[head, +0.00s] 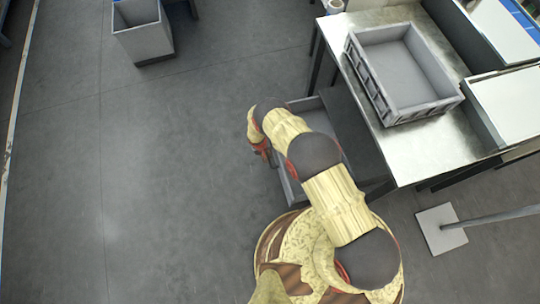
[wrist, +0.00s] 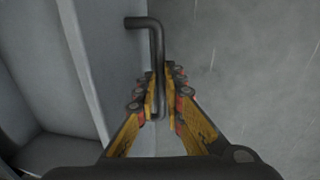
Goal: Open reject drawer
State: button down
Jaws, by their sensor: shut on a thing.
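The reject drawer is a grey open box that sticks out from under the metal table in the head view; its far rim (head: 305,103) shows past my arm, which hides much of it. In the wrist view the drawer's front wall (wrist: 92,60) runs down the left side, with the inside of the box beyond it. A dark bar handle (wrist: 157,50) stands off that wall. My gripper (wrist: 160,100) is shut around the handle, with one finger on each side. It also shows in the head view (head: 268,158) at the drawer's outer side.
The metal table (head: 345,25) carries an empty grey crate (head: 400,70). A grey bin (head: 145,42) stands on the floor at the top left. A post on a square base plate (head: 440,228) stands at the right. The floor left of the drawer is clear.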

jog(key=shift+a, duration=0.2)
jog(key=c, duration=2)
grip_release()
jog(key=shift+o, duration=0.6)
notch_tip(320, 180, up, 12)
jog(key=a, duration=0.2)
jog(key=shift+s+f, duration=0.15)
jog(key=shift+s, duration=0.25)
